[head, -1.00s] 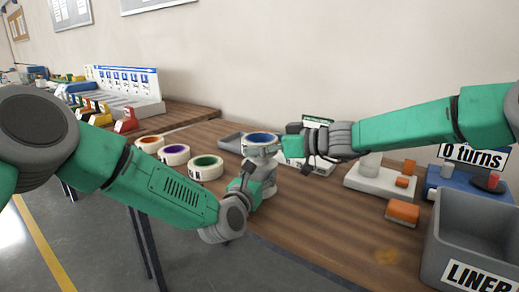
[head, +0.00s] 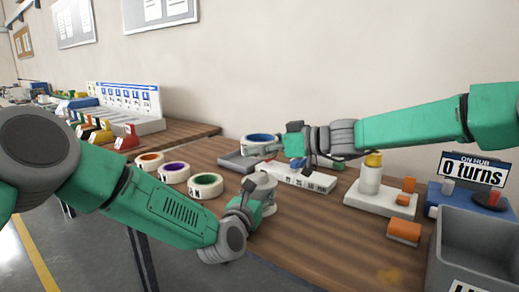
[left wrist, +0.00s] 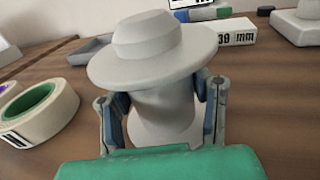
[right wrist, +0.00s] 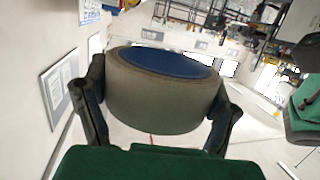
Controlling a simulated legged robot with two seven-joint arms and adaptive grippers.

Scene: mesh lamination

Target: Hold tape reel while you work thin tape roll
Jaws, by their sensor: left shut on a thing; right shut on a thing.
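My left gripper (head: 262,200) is shut on a grey tape reel (head: 264,183) at the table's front edge. In the left wrist view the reel (left wrist: 155,55) stands upright with a wide flange and bare top, between the two fingers (left wrist: 160,110). My right gripper (head: 285,142) is shut on a tape roll with a blue core (head: 258,147), held apart from and above the reel. The right wrist view shows the roll (right wrist: 160,100) squeezed between both fingers (right wrist: 160,115). Its lower side is hidden.
Rolls with orange (head: 149,160), purple (head: 174,173) and green (head: 206,187) cores lie left of the reel. A white block marked in mm (head: 300,177), a white stand with a yellow-topped post (head: 378,198), an orange block (head: 403,232) and a grey bin (head: 478,240) are to the right.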

